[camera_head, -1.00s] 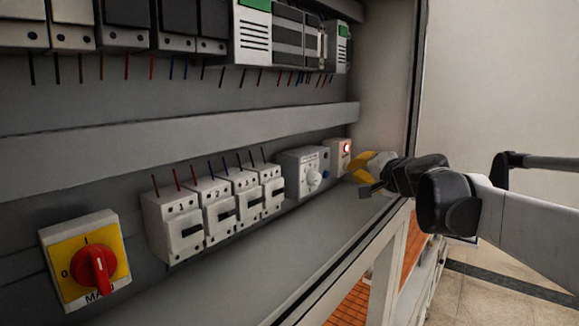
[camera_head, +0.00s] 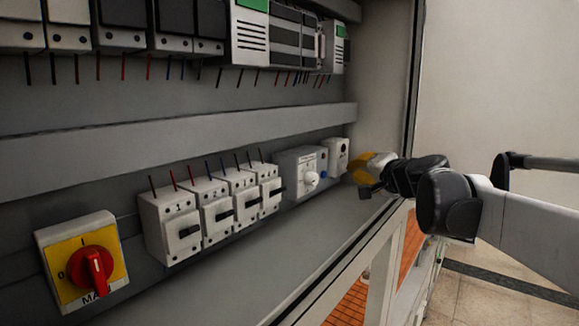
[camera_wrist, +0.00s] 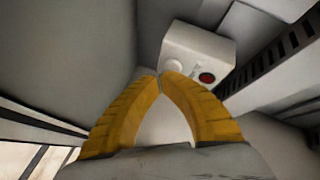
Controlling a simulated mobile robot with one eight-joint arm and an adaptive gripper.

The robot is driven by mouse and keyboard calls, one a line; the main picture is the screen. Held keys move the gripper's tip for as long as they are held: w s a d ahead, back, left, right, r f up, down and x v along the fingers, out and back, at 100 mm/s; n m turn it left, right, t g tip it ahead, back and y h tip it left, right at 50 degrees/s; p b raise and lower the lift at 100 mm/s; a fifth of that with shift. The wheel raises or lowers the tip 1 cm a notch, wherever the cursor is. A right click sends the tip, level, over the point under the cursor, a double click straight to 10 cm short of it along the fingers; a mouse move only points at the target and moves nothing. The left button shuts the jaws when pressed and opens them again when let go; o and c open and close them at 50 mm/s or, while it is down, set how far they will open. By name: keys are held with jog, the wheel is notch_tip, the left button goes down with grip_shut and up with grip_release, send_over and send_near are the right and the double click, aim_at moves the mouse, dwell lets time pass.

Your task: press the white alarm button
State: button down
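The white alarm module (camera_head: 337,158) sits at the right end of the lower row in the cabinet. In the wrist view it is a white box (camera_wrist: 215,48) with a round white button (camera_wrist: 177,62) and a dark red lamp (camera_wrist: 207,78). My gripper (camera_head: 362,182) is just right of the module in the head view. In the wrist view its yellow fingers (camera_wrist: 160,77) are shut, tips together and nothing between them. The tips appear just below the white button; I cannot tell whether they touch the module.
Left of the module are a white unit with a round knob (camera_head: 312,179), several breakers (camera_head: 217,215) and a red main switch (camera_head: 95,272). A grey duct (camera_head: 190,125) runs above. The cabinet's side wall (camera_head: 382,80) is close to my gripper.

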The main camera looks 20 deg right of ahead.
jog(key=shift+s+d, duration=0.2)
jog(key=shift+s, duration=0.05)
jog(key=shift+s+d, duration=0.8)
jog(key=shift+s, duration=0.2)
jog(key=shift+s+d, duration=0.75)
jog(key=shift+s, duration=0.2)
